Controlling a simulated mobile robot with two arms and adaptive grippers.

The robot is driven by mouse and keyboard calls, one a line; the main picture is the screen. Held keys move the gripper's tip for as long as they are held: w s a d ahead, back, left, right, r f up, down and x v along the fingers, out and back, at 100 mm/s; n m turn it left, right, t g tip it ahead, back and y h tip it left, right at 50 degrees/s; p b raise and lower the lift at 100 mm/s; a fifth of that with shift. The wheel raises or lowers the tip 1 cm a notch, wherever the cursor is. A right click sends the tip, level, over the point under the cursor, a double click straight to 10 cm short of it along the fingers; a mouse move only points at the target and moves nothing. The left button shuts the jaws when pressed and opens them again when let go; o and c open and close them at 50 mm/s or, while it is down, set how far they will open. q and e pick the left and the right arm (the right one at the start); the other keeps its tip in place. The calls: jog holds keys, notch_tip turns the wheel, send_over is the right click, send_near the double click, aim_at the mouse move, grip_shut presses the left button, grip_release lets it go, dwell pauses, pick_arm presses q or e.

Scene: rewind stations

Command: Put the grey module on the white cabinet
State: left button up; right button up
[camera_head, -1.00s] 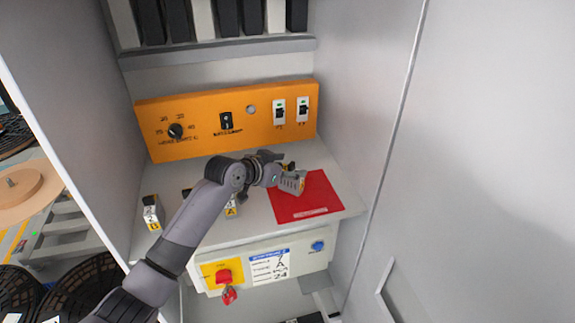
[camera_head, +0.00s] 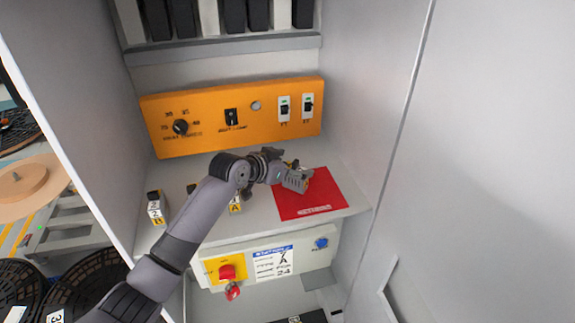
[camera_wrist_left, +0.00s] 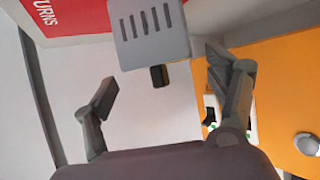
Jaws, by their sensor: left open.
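The grey module (camera_head: 296,181) is a small slotted box at the left edge of the red mat (camera_head: 325,198). In the left wrist view, the module (camera_wrist_left: 150,35) shows its slots and a dark stub, just beyond and between the fingertips. My left gripper (camera_head: 277,169) is open around the near side of the module, with no visible grip on it; its spread fingers also show in the left wrist view (camera_wrist_left: 160,75). The arm hides part of the shelf. A pale, white-grey cabinet (camera_head: 480,150) encloses the shelf. My right gripper is not in view.
An orange panel (camera_head: 215,135) with a knob and switches stands behind the shelf. Labelled blocks (camera_head: 156,208) and (camera_head: 235,203) stand on the shelf near my arm. A white control box (camera_head: 275,262) with a red knob hangs below the front edge. Side walls bound the space.

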pick_arm(q)
jog(key=b+v, duration=0.2)
jog(key=v, duration=1)
jog(key=shift+r+b, duration=0.15)
jog(key=shift+b, duration=0.15)
